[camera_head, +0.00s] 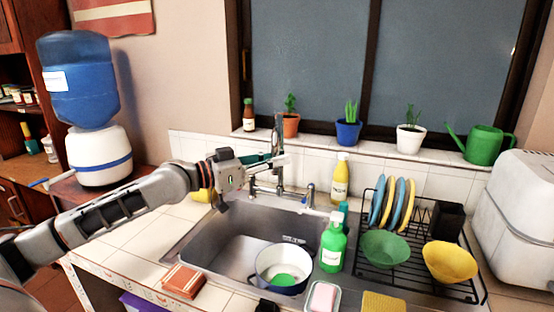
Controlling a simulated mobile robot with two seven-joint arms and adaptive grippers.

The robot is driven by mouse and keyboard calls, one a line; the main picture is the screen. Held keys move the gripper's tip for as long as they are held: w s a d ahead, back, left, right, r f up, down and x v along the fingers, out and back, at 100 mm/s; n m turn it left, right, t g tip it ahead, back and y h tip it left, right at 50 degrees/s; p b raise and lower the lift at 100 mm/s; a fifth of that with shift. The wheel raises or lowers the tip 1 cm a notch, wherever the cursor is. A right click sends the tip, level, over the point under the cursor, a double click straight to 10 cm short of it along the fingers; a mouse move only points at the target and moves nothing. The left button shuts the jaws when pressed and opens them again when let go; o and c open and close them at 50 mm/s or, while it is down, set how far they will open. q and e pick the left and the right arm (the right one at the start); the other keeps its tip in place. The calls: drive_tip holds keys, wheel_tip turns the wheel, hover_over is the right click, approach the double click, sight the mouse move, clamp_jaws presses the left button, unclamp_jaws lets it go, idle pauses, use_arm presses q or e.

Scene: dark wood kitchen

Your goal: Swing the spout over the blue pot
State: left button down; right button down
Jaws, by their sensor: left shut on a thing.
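The tall metal faucet spout (278,135) rises behind the sink, against the white tiles. My left gripper (272,163) reaches in from the left and is shut on the spout at its fingertips, which partly hide it. The blue pot (262,284) has a pale inside with something green in it. It sits at the front of the metal sink (222,245), in front of the faucet and lower.
A green bottle (332,248) and a soap dish (323,298) stand right of the pot. A black dish rack (372,283) holds plates and bowls. A yellow bottle (340,181) stands behind. The sink's left part is clear.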

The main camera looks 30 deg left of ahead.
use_arm(q)
drive_tip(key=c, duration=2)
unclamp_jaws()
drive_tip(key=shift+d, duration=0.1)
drive_tip(key=shift+o, duration=0.2)
drive_tip(key=v, duration=1.2)
